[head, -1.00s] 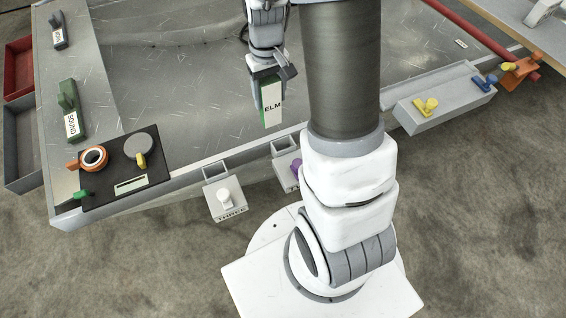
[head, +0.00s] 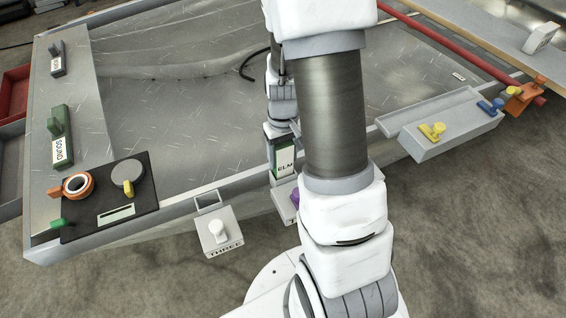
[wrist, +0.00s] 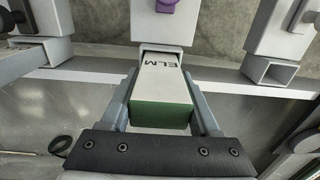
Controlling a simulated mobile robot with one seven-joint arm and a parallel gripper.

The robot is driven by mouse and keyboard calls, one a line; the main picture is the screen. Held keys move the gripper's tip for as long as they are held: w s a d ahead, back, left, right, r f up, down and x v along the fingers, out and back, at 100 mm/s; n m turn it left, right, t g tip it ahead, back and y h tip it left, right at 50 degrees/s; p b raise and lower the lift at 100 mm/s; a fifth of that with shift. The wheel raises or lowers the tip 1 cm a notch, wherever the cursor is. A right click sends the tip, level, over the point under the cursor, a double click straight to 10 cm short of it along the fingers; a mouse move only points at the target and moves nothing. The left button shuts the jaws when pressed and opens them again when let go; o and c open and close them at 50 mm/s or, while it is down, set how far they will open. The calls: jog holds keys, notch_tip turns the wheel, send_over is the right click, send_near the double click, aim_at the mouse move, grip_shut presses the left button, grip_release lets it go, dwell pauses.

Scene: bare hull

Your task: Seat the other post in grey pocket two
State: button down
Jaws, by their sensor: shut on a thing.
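A green post with a white face marked ELM (head: 285,168) hangs upright in my gripper (wrist: 163,82), whose two fingers are shut on its sides. In the wrist view the post (wrist: 160,90) points at the open pocket of a pale grey block with a purple knob (wrist: 160,22). In the head view that block (head: 284,207) is at the bench's front edge, partly hidden by my arm; only the start of its label shows. The post's lower end is at or just over the pocket mouth; I cannot tell if it is inside.
A grey block marked THREE (head: 219,236) with an open pocket stands to the left. A grey box with yellow and blue knobs (head: 450,138) is at right.

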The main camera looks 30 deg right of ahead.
jog(key=shift+f, duration=0.9)
jog(key=shift+f, duration=0.1)
jog(key=shift+f+b, duration=0.15)
jog(key=shift+b, duration=0.2)
jog(key=shift+c, duration=0.6)
grip_release()
jog(key=shift+r, duration=0.2)
